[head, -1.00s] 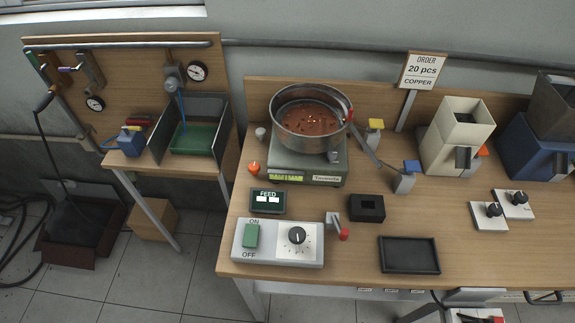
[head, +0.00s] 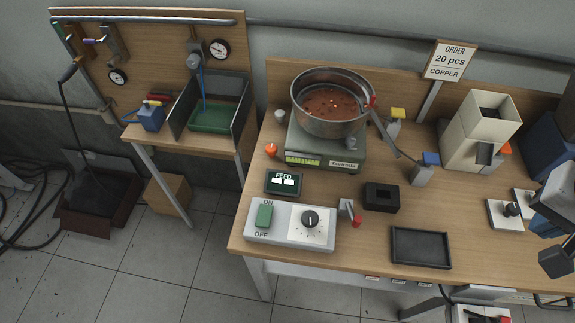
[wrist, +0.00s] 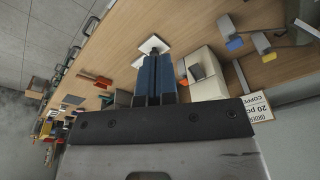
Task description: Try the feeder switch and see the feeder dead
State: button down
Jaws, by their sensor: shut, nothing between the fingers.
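The feeder switch is a green rocker (head: 264,215) between ON and OFF marks on a white control box (head: 289,238) with a black dial (head: 310,219). I cannot tell which side is pressed. A dark FEED panel (head: 284,190) with two white windows lies behind it. Whether the bowl vibrates cannot be told. My gripper's dark blue fingers are together and empty in the wrist view (wrist: 158,68). Part of my arm's end enters the head view's right edge, far from the switch.
A black square block (head: 381,197) and black tray (head: 420,248) lie right of the box. A grey lever with a red end (head: 356,220) stands beside it. Cream hopper (head: 479,133) and small dial boxes (head: 506,214) are further right.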

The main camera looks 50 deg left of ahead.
jog(key=s+a+n, duration=0.2)
jog(key=a, duration=1)
jog(key=n+g, duration=0.2)
jog(key=n, duration=0.2)
send_over(264, 205)
notch_tip(264, 205, down, 8)
jog(key=shift+r+h, duration=0.15)
jog(key=shift+h, duration=0.15)
notch_tip(264, 205, down, 14)
jog(key=shift+f, duration=0.1)
dwell(0.7)
jog(key=shift+w+f, duration=0.1)
jog(key=shift+f, duration=0.05)
dwell(0.5)
jog(key=shift+r, duration=0.2)
jog(key=shift+r, duration=0.5)
